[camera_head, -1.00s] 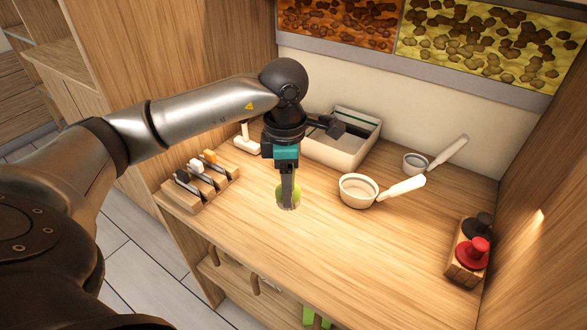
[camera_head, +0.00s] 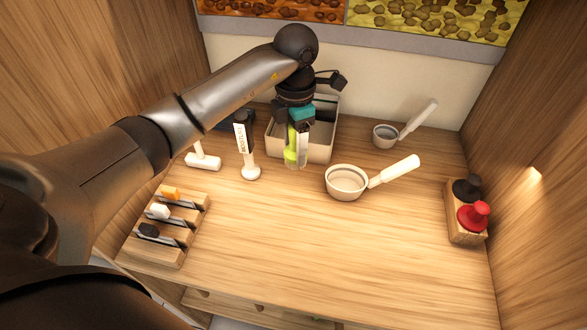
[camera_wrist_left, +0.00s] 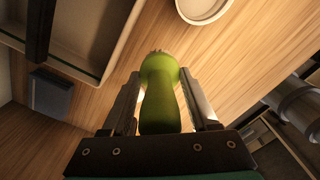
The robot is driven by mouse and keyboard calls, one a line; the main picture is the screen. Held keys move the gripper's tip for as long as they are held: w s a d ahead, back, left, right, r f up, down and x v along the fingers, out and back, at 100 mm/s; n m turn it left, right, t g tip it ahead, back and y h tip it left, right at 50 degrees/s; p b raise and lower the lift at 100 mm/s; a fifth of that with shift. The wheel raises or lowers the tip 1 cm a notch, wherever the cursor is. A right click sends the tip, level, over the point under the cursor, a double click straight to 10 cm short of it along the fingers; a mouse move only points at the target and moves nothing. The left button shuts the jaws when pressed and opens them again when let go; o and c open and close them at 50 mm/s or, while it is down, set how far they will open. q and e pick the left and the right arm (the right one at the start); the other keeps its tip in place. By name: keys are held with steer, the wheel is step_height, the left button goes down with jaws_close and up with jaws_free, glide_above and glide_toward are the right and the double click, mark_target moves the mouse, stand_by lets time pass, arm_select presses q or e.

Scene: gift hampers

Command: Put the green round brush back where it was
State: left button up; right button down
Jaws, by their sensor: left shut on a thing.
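The green round brush (camera_head: 290,152) is in my left gripper (camera_head: 298,148), which points down. In the left wrist view the green brush (camera_wrist_left: 160,90) sits between the two fingers of the gripper (camera_wrist_left: 162,88), which is shut on it. In the head view the fingers partly cover the brush, and its lower end is close to the table in front of the pale rectangular tray (camera_head: 318,152). I cannot tell whether it touches the table. My right gripper is not in view.
A labelled white-handled tool (camera_head: 243,147) stands close left of the gripper. A white pan (camera_head: 347,184) is close right, with a smaller one (camera_head: 385,136) behind. A wooden rack (camera_head: 160,232) and a block with red and black stamps (camera_head: 466,212) flank clear front table.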

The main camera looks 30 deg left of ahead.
mark_target(295, 156)
arm_select(q)
step_height(295, 156, down, 3)
steer(key=shift+f, duration=0.15)
step_height(295, 156, down, 3)
steer(key=shift+f+b, duration=0.15)
steer(key=shift+b, duration=0.4)
steer(key=shift+f, duration=0.35)
steer(key=o, duration=1.4)
steer(key=shift+c, duration=0.2)
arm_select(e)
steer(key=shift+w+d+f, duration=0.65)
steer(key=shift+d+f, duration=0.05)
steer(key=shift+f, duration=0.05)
